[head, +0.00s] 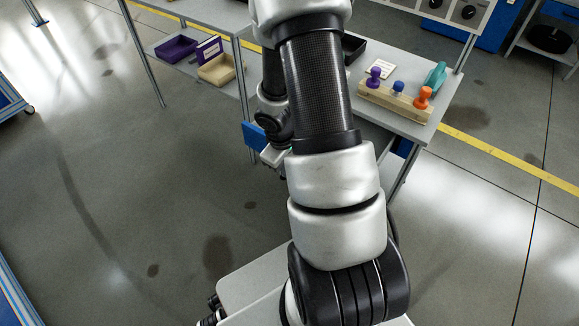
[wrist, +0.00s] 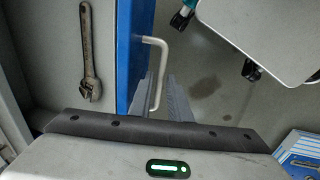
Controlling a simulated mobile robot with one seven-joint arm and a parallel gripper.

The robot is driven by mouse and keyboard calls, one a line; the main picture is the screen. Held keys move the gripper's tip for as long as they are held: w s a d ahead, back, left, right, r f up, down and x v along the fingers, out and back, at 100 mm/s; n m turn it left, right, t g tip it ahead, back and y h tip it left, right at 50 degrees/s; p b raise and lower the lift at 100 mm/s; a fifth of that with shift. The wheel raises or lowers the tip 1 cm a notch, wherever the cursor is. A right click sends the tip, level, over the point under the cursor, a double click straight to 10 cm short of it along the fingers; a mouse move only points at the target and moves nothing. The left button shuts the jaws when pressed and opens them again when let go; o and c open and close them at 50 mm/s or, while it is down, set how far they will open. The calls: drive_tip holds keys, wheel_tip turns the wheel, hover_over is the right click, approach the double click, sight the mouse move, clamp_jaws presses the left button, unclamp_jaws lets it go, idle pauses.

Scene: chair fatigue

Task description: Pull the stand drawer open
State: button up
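The blue drawer front (head: 256,136) shows under the table in the head view, left of my arm. In the wrist view the blue front (wrist: 131,45) runs up and down, with a pale bent bar handle (wrist: 162,68) on its right side. A wrench (wrist: 90,55) lies on a grey surface behind the front, apparently inside the partly open drawer. My gripper (wrist: 159,84) has a finger on each side of the handle bar, with a gap visible between the fingertips. Whether a finger touches the bar is unclear. In the head view my arm mostly hides the gripper.
The tabletop (head: 405,125) holds a wooden block (head: 385,105) with purple, blue and orange knobs and a teal object (head: 435,75). A purple tray (head: 177,48) and beige bin (head: 216,70) stand on the left shelf. The floor in front is clear.

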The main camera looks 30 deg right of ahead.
drive_tip(key=s+a+r+p, duration=0.1)
drive_tip(key=a+r+p, duration=0.2)
drive_tip(key=r, duration=1.4)
drive_tip(key=p, duration=0.4)
drive_tip(key=shift+s+p, duration=0.2)
drive_tip(key=shift+p, duration=0.1)
drive_tip(key=shift+a, duration=0.1)
drive_tip(key=s+a+r+m+t+y, duration=0.15)
drive_tip(key=s+a+r, duration=0.25)
drive_tip(key=r, duration=0.5)
drive_tip(key=s+a+r+m+t, duration=0.2)
drive_tip(key=s+a+r, duration=0.15)
drive_tip(key=r, duration=0.45)
drive_tip(key=s+a+r+m+t+y, duration=0.1)
drive_tip(key=s+a+r, duration=0.3)
drive_tip(key=r, duration=0.5)
wheel_tip(320, 180, up, 17)
drive_tip(key=p, duration=1.7)
drive_tip(key=shift+w+a, duration=0.25)
drive_tip(key=shift+w, duration=0.2)
